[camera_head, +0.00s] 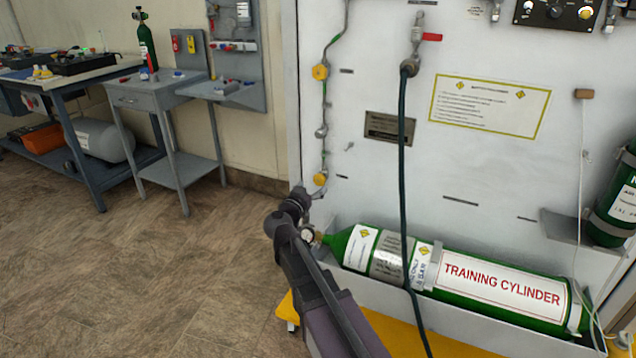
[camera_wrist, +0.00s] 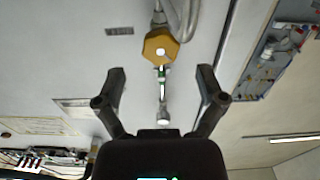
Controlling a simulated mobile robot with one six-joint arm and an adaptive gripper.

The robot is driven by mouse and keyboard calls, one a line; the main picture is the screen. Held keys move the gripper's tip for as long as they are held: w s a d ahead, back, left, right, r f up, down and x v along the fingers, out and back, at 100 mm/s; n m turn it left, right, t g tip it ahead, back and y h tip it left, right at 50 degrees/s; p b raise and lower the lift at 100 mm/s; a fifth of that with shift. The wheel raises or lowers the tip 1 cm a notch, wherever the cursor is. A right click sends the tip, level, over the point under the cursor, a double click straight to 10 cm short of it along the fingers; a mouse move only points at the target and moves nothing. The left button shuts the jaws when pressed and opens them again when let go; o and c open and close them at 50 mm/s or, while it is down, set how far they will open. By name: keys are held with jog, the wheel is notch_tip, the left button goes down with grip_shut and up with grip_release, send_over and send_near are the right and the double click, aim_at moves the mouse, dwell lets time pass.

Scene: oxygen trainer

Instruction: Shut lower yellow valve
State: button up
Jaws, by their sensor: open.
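The lower yellow valve (camera_head: 320,179) is a small yellow knob on the pipe at the left edge of the white panel, just above the cylinder's neck. In the wrist view, which looks upside down, a yellow hexagonal knob (camera_wrist: 160,48) with a pale centre sits beyond and between my fingertips. My gripper (camera_wrist: 161,72) is open and empty, with a finger on each side of the knob's line and no visible contact. In the head view my gripper (camera_head: 299,193) is just below and left of the valve, partly hidden by my arm. The upper yellow valve (camera_head: 320,72) is higher on the same pipe.
A green training cylinder (camera_head: 500,286) lies in a tray right of my arm. A dark hose (camera_head: 403,170) hangs down the panel from a red-handled tap (camera_head: 431,37). A chrome fitting (camera_wrist: 163,115) is on the pipe by the knob. Floor at left is clear.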

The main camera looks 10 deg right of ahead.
aim_at(318, 181)
jog(key=shift+x, duration=1.8)
